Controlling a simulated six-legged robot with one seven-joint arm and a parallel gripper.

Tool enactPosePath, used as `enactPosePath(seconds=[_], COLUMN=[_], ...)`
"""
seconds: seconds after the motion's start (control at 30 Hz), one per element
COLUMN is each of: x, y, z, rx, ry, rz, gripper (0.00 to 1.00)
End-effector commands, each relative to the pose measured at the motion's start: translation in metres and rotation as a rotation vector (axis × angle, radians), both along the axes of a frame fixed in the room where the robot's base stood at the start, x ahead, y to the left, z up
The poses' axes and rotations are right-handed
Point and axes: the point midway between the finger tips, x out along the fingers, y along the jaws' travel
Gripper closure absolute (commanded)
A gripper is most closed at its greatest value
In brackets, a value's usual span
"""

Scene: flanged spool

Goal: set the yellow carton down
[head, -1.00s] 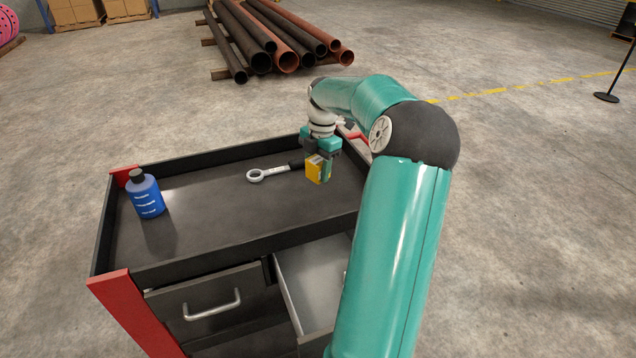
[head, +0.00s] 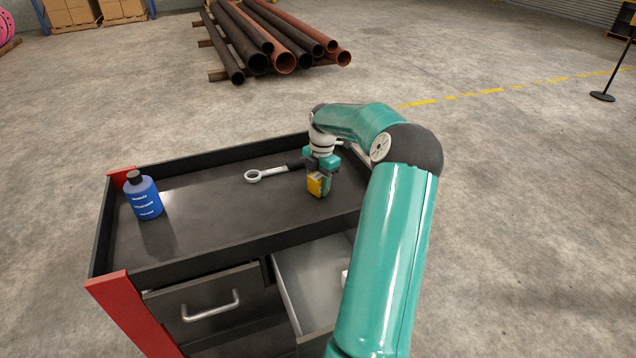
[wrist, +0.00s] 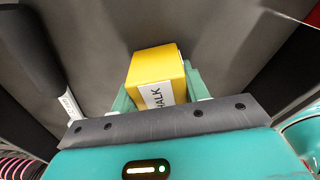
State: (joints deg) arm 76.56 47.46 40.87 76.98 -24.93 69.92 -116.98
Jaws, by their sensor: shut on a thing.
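The yellow carton (head: 318,186) is held in my gripper (head: 320,176) at the right part of the black cart top (head: 220,211).
A wrench (head: 266,173) with a dark handle lies just left of the carton; the handle (wrist: 30,50) shows in the wrist view. A blue bottle (head: 143,197) stands at the left. Raised edges surround the top. An open drawer (head: 310,285) is below. The middle is clear.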

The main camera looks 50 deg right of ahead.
Motion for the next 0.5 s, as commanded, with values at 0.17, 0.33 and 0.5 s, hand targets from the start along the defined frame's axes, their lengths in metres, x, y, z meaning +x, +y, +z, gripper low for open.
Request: enactPosePath(seconds=[0.17,0.33,0.5], x=[-0.0001,-0.0001,0.0000], y=[0.0003,0.0003,0.0002], z=[-0.0023,-0.0022,-0.0001], rx=[0.001,0.001,0.001], ry=[0.001,0.001,0.000], rz=[0.000,0.000,0.000], gripper=[0.35,0.33,0.33])
